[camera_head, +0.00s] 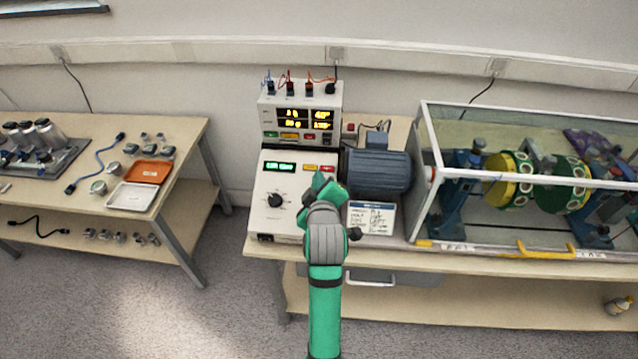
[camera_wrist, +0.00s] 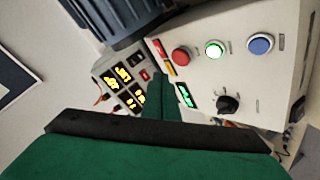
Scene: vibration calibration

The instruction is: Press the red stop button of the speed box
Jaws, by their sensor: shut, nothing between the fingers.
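The speed box (camera_head: 266,220) is a light box with a sloped face on the bench, with a black knob (camera_head: 275,200) and a green display (camera_head: 280,166). My gripper (camera_head: 319,180) is shut and empty over its right side, hiding its buttons in the head view. In the wrist view the red stop button (camera_wrist: 181,56) is clear, beside a lit green button (camera_wrist: 214,48) and a blue button (camera_wrist: 260,44). The green fingers (camera_wrist: 160,80) show just left of the red button there. I cannot tell their height above the panel.
A meter box (camera_head: 300,101) with yellow readouts and plugged leads stands behind the speed box. A blue-grey motor (camera_head: 378,170) and a clear-walled enclosure (camera_head: 430,130) are to the right. A notice card (camera_head: 371,218) lies in front of the motor.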

